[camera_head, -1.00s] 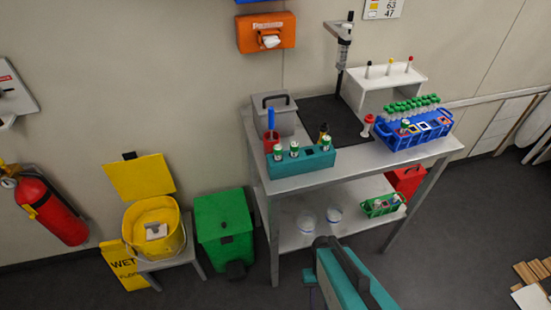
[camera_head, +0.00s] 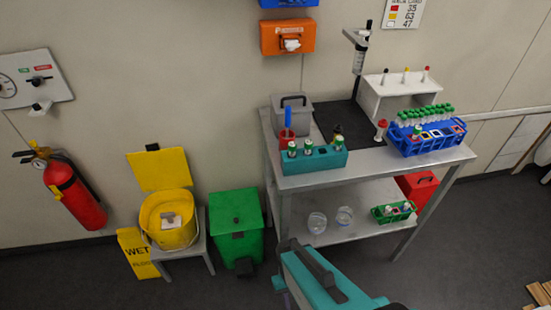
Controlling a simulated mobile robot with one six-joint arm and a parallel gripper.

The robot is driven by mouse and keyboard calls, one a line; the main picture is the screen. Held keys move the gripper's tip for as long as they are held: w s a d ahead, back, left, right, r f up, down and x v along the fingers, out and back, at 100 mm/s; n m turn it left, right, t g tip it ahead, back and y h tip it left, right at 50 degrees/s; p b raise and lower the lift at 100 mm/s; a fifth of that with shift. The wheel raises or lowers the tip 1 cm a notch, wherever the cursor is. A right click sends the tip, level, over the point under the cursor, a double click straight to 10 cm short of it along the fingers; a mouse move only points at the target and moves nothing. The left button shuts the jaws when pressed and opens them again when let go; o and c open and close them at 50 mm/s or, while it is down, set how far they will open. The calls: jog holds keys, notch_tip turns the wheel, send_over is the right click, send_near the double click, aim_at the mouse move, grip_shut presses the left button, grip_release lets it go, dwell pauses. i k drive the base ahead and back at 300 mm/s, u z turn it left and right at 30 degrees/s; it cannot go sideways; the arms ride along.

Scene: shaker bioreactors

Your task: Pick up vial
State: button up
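Several green-capped vials are in view. Vials, such as this one (camera_head: 308,147), stand in a teal rack (camera_head: 322,163) at the front left of the metal table's top. A blue rack (camera_head: 427,146) at the right of the tabletop holds many green-capped vials (camera_head: 432,112) in rows, plus one nearer its front left. A small green rack (camera_head: 394,214) on the lower shelf holds a few small vials, too small to make out well. A teal and black part of my arm rises from the bottom edge, in front of the table. My gripper's fingers are not visible.
The metal table (camera_head: 375,170) also bears a grey box (camera_head: 292,115), a red cup (camera_head: 287,140), a dark mat, a stand and a white rack (camera_head: 398,85). Two clear beakers (camera_head: 317,222) sit below. A green bin (camera_head: 236,225) and yellow bucket (camera_head: 168,225) stand left. Floor in front is clear.

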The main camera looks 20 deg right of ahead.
aim_at(292, 146)
jog(key=z, duration=0.35)
jog(key=k, duration=0.2)
jog(key=u, duration=3)
jog(key=k, duration=0.2)
jog(key=u, duration=0.6)
jog(key=k, duration=1.3)
jog(key=u, duration=0.1)
